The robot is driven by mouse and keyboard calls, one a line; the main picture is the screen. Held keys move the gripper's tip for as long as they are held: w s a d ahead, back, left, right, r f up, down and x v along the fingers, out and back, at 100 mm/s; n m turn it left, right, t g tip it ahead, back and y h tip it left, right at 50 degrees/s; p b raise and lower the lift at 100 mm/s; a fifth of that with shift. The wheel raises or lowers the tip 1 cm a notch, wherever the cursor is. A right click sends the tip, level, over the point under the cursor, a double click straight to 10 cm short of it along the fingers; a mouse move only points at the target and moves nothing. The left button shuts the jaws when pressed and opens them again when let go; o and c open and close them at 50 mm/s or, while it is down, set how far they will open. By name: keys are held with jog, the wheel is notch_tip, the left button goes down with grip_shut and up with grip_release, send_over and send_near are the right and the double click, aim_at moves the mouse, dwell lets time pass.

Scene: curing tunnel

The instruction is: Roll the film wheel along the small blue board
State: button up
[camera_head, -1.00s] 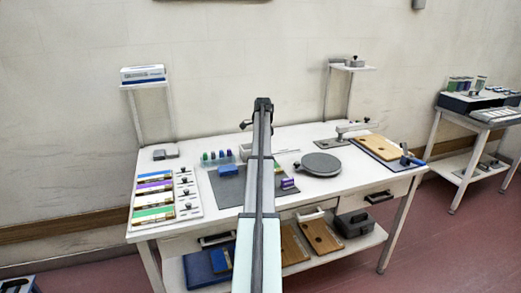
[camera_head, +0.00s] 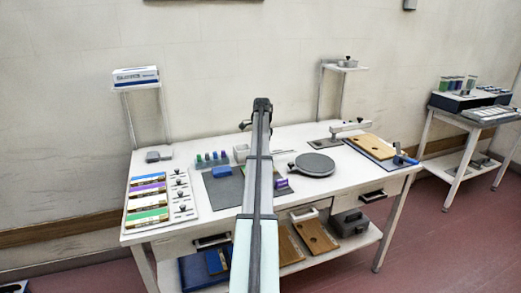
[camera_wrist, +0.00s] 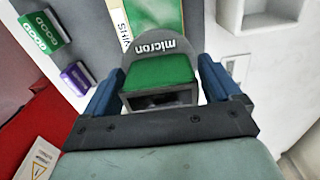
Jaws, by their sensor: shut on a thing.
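In the wrist view, my gripper (camera_wrist: 160,78) has its two blue fingers shut on a grey piece with a green face (camera_wrist: 160,66), marked "micron". I cannot tell whether this is the film wheel. In the head view my own arm hides my gripper and what it holds. A small blue block (camera_head: 222,170) lies on the grey mat left of my arm. I cannot tell whether it is the small blue board, and I make out no wheel clearly.
A grey mat (camera_head: 222,190) lies under my arm. A round dark plate (camera_head: 315,165) and a wooden board (camera_head: 370,146) stand to the right. A rack of coloured strips (camera_head: 148,204) lies at left. In the wrist view, green (camera_wrist: 45,31) and purple (camera_wrist: 76,77) pieces sit at left.

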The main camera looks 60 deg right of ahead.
jog(key=shift+s+d, duration=0.65)
jog(key=shift+s+d, duration=0.5)
jog(key=shift+s, duration=0.05)
dwell(0.3)
jog(key=shift+r, duration=3.5)
jog(key=shift+w+a, duration=0.1)
